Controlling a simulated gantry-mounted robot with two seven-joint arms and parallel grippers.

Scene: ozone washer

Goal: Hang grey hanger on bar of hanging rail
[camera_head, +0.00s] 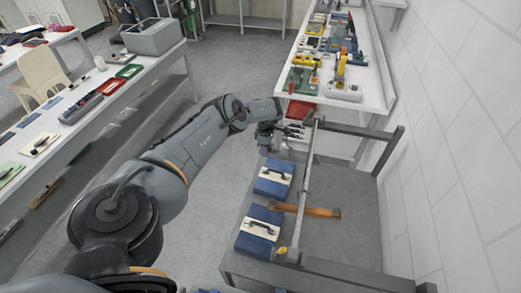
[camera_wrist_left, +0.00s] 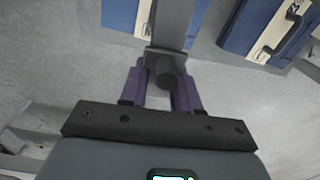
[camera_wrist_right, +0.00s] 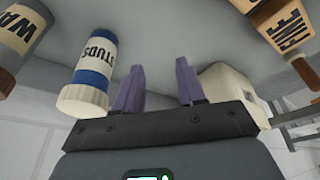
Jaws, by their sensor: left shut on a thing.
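My left gripper (camera_head: 267,146) is at the far end of the outstretched arm, beside the far end of the rail bar (camera_head: 304,190). In the left wrist view its purple fingers (camera_wrist_left: 165,92) close around a grey piece (camera_wrist_left: 172,22) with a dark round end, which I take to be the grey hanger; its full shape is hidden. Dark thin parts (camera_head: 291,130) show by the gripper in the head view; I cannot tell whether they touch the bar. An orange-brown piece (camera_head: 308,211) crosses the bar. My right gripper (camera_wrist_right: 157,88) is open and empty.
Two blue cases (camera_head: 273,179) with pale panels and dark handles are left of the bar. A workbench with tools (camera_head: 363,97) stands beyond the rail. In the right wrist view, a blue-white "STUDS" container (camera_wrist_right: 92,73), other labelled containers and a white box (camera_wrist_right: 232,88) surround the fingers.

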